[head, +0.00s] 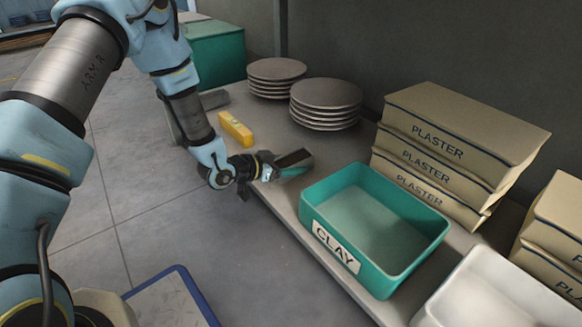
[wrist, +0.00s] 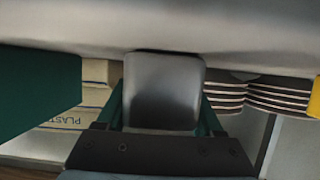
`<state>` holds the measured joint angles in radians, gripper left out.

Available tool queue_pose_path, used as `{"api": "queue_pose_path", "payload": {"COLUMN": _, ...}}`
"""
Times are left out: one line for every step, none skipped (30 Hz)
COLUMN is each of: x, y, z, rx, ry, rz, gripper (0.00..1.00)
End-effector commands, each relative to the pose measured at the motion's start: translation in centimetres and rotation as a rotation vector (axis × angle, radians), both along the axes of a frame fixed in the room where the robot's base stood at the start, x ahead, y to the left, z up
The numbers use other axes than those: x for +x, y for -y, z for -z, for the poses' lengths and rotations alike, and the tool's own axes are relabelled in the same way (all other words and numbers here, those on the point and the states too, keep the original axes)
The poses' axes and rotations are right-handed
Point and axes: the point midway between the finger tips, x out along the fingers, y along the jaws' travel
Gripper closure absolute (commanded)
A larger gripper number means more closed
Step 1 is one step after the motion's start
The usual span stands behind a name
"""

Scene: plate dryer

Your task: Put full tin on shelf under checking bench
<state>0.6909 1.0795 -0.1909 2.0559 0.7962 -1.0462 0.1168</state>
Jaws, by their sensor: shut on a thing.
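My gripper (head: 290,166) is at the front edge of the long grey shelf (head: 283,198), between the yellow block and the CLAY bin. It is shut on a small grey tin (wrist: 163,92), which sits between the green fingers in the wrist view. In the head view the tin (head: 294,157) shows only as a small dark shape by the fingertips. The tin's contents are hidden. In the wrist view the tin's far end is close to a pale grey surface; I cannot tell whether they touch. I cannot tell which surface belongs to the checking bench.
A green CLAY bin (head: 318,232) stands right of my gripper. Plate stacks (head: 326,104) (head: 276,78) and PLASTER bags (head: 440,150) stand behind. A yellow block (head: 235,128) lies to the left. A white tray (head: 490,300) is front right. A blue-edged panel (head: 172,300) is below on the floor side.

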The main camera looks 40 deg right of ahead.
Motion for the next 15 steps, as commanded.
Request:
{"api": "queue_pose_path", "payload": {"x": 0.01, "y": 0.04, "z": -0.14, "rx": -0.002, "ry": 0.0, "rz": 0.0, "gripper": 1.0}}
{"api": "queue_pose_path", "payload": {"x": 0.01, "y": 0.03, "z": -0.13, "rx": -0.002, "ry": 0.0, "rz": 0.0, "gripper": 1.0}}
{"api": "queue_pose_path", "payload": {"x": 0.01, "y": 0.03, "z": -0.06, "rx": -0.002, "ry": 0.0, "rz": 0.0, "gripper": 1.0}}
{"api": "queue_pose_path", "payload": {"x": 0.01, "y": 0.02, "z": 0.03, "rx": -0.001, "ry": 0.0, "rz": 0.0, "gripper": 1.0}}
{"api": "queue_pose_path", "payload": {"x": 0.01, "y": 0.02, "z": 0.14, "rx": -0.001, "ry": 0.0, "rz": 0.0, "gripper": 1.0}}
{"api": "queue_pose_path", "payload": {"x": 0.01, "y": 0.02, "z": 0.27, "rx": -0.001, "ry": 0.0, "rz": 0.0, "gripper": 1.0}}
{"api": "queue_pose_path", "payload": {"x": 0.01, "y": -0.01, "z": 0.22, "rx": 0.0, "ry": 0.0, "rz": 0.0, "gripper": 0.28}}
{"api": "queue_pose_path", "payload": {"x": 0.01, "y": -0.01, "z": 0.21, "rx": 0.0, "ry": 0.0, "rz": 0.0, "gripper": 0.25}}
{"api": "queue_pose_path", "payload": {"x": 0.01, "y": -0.01, "z": 0.21, "rx": 0.0, "ry": 0.0, "rz": 0.0, "gripper": 0.2}}
{"api": "queue_pose_path", "payload": {"x": 0.01, "y": -0.02, "z": 0.21, "rx": 0.0, "ry": 0.0, "rz": 0.0, "gripper": 0.17}}
{"api": "queue_pose_path", "payload": {"x": 0.0, "y": -0.02, "z": 0.22, "rx": 0.0, "ry": 0.0, "rz": 0.0, "gripper": 0.13}}
{"api": "queue_pose_path", "payload": {"x": 0.0, "y": -0.02, "z": 0.21, "rx": 0.0, "ry": -0.001, "rz": 0.0, "gripper": 0.09}}
{"api": "queue_pose_path", "payload": {"x": 0.0, "y": -0.02, "z": 0.21, "rx": 0.0, "ry": -0.001, "rz": 0.0, "gripper": 0.06}}
{"api": "queue_pose_path", "payload": {"x": 0.0, "y": -0.02, "z": 0.21, "rx": 0.0, "ry": -0.001, "rz": 0.0, "gripper": 0.02}}
{"api": "queue_pose_path", "payload": {"x": 0.0, "y": -0.02, "z": 0.21, "rx": 0.001, "ry": -0.001, "rz": 0.0, "gripper": 0.01}}
